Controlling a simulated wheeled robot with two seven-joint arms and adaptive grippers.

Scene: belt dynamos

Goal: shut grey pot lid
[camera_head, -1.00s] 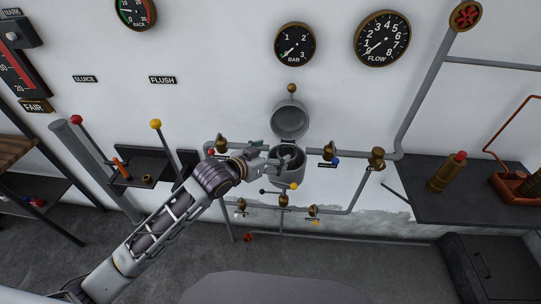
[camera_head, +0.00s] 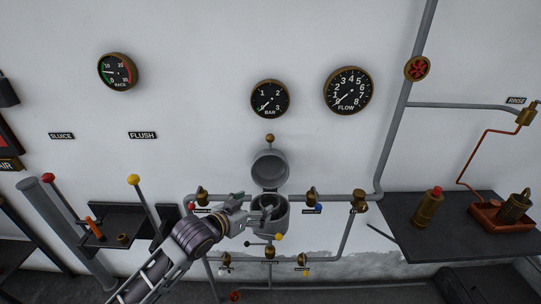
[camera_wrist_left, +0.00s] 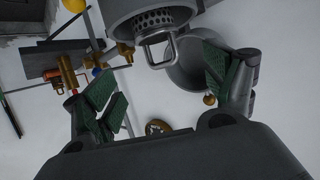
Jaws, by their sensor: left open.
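The grey pot (camera_head: 270,222) is fixed on the pipework at the wall. Its grey lid (camera_head: 270,167) stands open, tilted up behind the pot, with a brass knob (camera_head: 270,138) at its top edge. My left gripper (camera_head: 258,208) is at the pot's mouth, below the lid, and partly hides the pot. In the left wrist view the gripper's green-padded fingers (camera_wrist_left: 160,78) are spread apart. There the pot (camera_wrist_left: 122,12) shows at the top with a perforated insert and wire handle (camera_wrist_left: 160,50), and the lid (camera_wrist_left: 190,72) lies beyond. My right gripper is not in view.
Brass valves (camera_head: 311,198) and pipes flank the pot. Yellow-knobbed (camera_head: 134,180) and red-knobbed levers stand to the left. A dark shelf (camera_head: 400,215) with a brass bottle (camera_head: 428,208) and red tray is at right. Gauges (camera_head: 270,100) hang above; the wall around the lid is clear.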

